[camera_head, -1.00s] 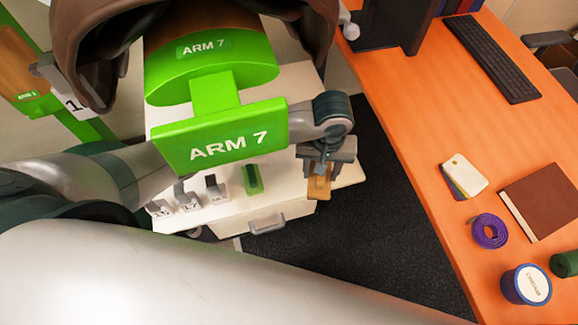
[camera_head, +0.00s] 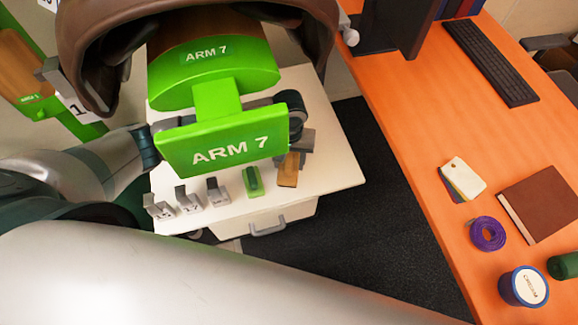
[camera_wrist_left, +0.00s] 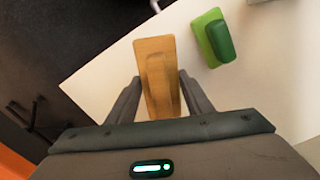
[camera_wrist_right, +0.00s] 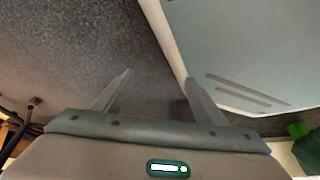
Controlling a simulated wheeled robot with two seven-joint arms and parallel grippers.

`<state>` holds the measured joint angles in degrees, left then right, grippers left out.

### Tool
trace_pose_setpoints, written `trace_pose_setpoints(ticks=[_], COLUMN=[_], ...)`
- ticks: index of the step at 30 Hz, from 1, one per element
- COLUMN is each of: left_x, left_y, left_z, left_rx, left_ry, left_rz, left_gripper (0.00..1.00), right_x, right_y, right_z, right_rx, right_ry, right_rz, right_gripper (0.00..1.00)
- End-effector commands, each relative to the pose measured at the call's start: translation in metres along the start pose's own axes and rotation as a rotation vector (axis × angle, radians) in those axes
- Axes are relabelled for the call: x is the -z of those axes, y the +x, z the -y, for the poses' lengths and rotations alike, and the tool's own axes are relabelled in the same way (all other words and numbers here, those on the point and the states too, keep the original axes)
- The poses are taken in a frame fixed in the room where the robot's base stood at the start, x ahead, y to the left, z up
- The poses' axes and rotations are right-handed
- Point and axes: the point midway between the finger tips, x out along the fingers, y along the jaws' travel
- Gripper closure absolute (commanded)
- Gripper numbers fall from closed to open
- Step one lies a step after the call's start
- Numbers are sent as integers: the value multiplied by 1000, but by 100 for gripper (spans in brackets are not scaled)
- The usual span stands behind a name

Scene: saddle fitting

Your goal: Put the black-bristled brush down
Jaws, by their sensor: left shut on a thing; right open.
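The wooden-backed brush (camera_head: 288,170) is in my left gripper (camera_head: 298,150), over the front right part of the white cabinet top (camera_head: 335,172). In the left wrist view the fingers of my left gripper (camera_wrist_left: 160,92) are shut on the sides of the brush (camera_wrist_left: 156,58). Its bristles face away and are hidden, so I cannot see their colour or tell whether they touch the top. My right gripper (camera_wrist_right: 158,78) is open and empty in the right wrist view; the head view does not show it.
A green brush (camera_head: 253,182) lies just left of the held one. Several grey numbered clips (camera_head: 188,198) stand along the cabinet's front edge. A green "ARM 7" stand (camera_head: 222,150) partly covers my left arm. The top's right side is clear. An orange desk (camera_head: 420,140) is at right.

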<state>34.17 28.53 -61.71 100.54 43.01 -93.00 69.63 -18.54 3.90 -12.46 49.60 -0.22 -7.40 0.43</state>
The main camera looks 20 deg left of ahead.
Motion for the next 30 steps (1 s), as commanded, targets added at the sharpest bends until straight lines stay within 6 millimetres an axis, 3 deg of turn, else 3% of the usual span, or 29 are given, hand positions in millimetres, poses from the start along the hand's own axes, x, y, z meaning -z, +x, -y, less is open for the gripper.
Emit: trace_pose_setpoints(ticks=[8,15,27,28,30], left_x=[-1,0,0,0,0], left_y=[15,38,42,42,42], left_z=[0,0,0,0,0], left_rx=[1,1,1,1,1], left_ry=[-1,0,0,0,0], left_rz=[2,-1,0,0,-1], left_gripper=[80,80,80,49,35], right_x=[5,-11,-13,-13,-14], right_y=[-1,-3,-4,-4,-4], right_z=[-1,-2,-2,-2,-2], right_rx=[-1,-3,-3,-3,-3], right_ry=[0,0,0,0,0], right_rz=[-6,30,32,34,35], right_gripper=[35,35,35,35,35])
